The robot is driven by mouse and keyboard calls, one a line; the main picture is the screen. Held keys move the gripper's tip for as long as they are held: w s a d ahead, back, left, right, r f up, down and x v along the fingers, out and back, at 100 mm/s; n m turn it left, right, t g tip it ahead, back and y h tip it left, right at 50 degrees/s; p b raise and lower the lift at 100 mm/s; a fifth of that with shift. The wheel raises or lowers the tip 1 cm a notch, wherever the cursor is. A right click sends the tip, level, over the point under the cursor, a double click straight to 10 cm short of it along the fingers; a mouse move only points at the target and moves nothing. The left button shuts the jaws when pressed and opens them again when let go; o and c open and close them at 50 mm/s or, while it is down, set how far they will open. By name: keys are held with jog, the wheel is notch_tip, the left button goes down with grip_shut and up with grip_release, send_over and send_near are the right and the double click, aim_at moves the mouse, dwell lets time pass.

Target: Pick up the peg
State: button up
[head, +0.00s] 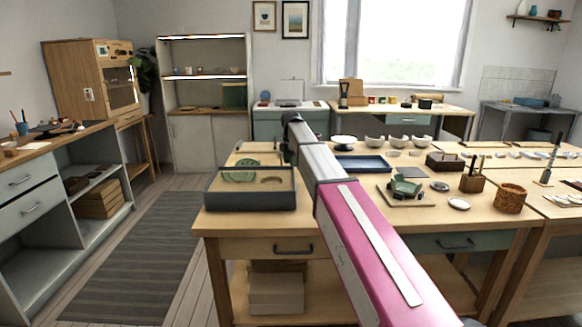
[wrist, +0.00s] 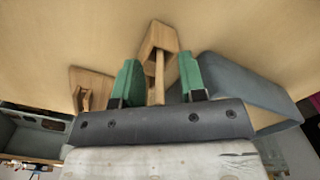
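In the wrist view my gripper (wrist: 159,78) has two green fingers standing well apart, so it is open. A slim pale wooden piece, which looks like the peg (wrist: 160,76), shows between the fingers with a gap on each side. Its far end meets a wooden block (wrist: 150,46) with slanted sides; whether it sits in the block or only lies in front of it I cannot tell. Its near end is hidden behind my gripper's body. In the head view my arm hides the gripper, and I cannot make out the peg there.
A second wooden block (wrist: 84,79) with a dark opening is at left in the wrist view. A blue-grey box-like thing (wrist: 235,84) is close to the right finger. In the head view a grey tray (head: 250,201) stands at the table's (head: 228,219) front left; dishes and a basket (head: 510,199) stand right of my arm.

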grip_shut()
jog(key=shift+r, duration=0.15)
